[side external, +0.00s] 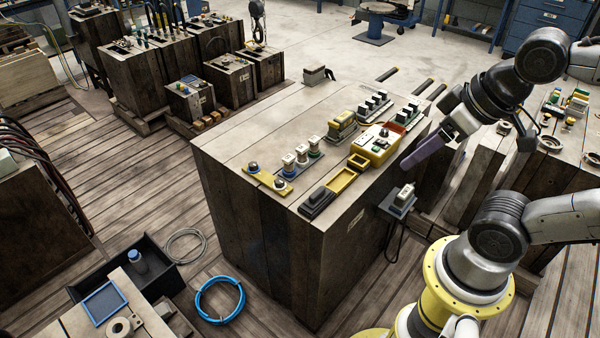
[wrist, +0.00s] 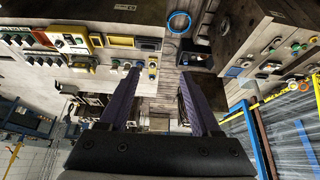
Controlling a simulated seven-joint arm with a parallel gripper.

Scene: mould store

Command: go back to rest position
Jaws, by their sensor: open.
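My gripper (side external: 408,163) is raised at the right end of the wooden block worktop (side external: 258,115), beside the yellow control box. Its purple fingers also show in the wrist view (wrist: 160,80), spread apart with nothing between them. In the side view the fingers overlap into one shape, and I cannot tell how far they are from the block's edge.
The worktop holds a yellow control box (side external: 370,148), a yellow tray (side external: 341,180), a black block (side external: 317,201) and several knobs. A grey box (side external: 398,203) is on the block's right side. A blue hose coil (side external: 220,300) lies on the plank floor.

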